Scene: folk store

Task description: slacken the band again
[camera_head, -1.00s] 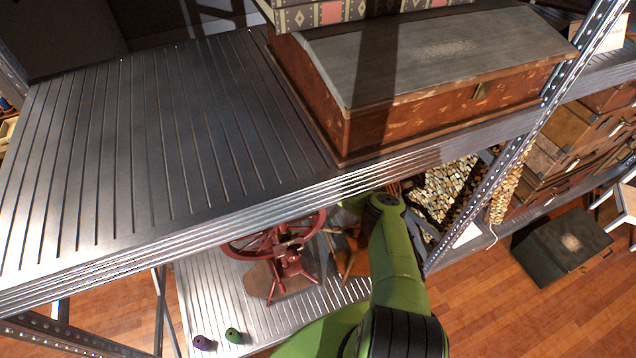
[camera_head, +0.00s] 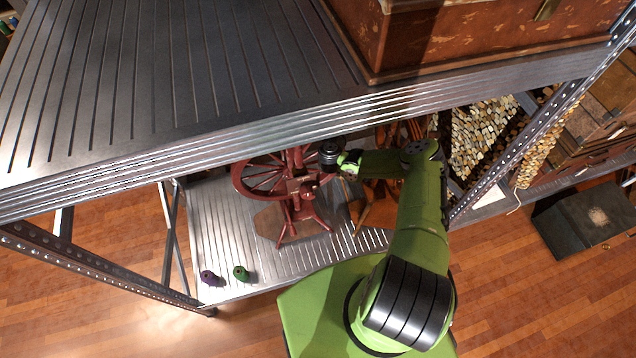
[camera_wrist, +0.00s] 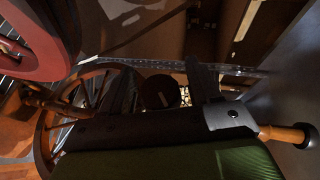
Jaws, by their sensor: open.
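A dark red spinning wheel (camera_head: 298,196) stands on the lower metal shelf (camera_head: 225,235), its large spoked wheel at the left. My gripper (camera_head: 323,174) is open beside its upper right part, under the upper shelf; its fingertips are hard to make out there. In the wrist view, a red wheel rim (camera_wrist: 45,25) fills the upper left, and a brown spoked wheel (camera_wrist: 47,128) lies beyond. A dark round knob (camera_wrist: 158,93) with a pale line shows just ahead of my gripper, apparently not gripped. I cannot make out the band.
A brown wooden spinning wheel (camera_head: 375,210) stands close at the right. Purple (camera_head: 208,277) and green (camera_head: 241,272) spools lie at the front left of the shelf. The upper shelf (camera_head: 180,90) hangs overhead, bearing a wooden chest (camera_head: 450,40). A perforated post (camera_head: 535,135) bounds the right.

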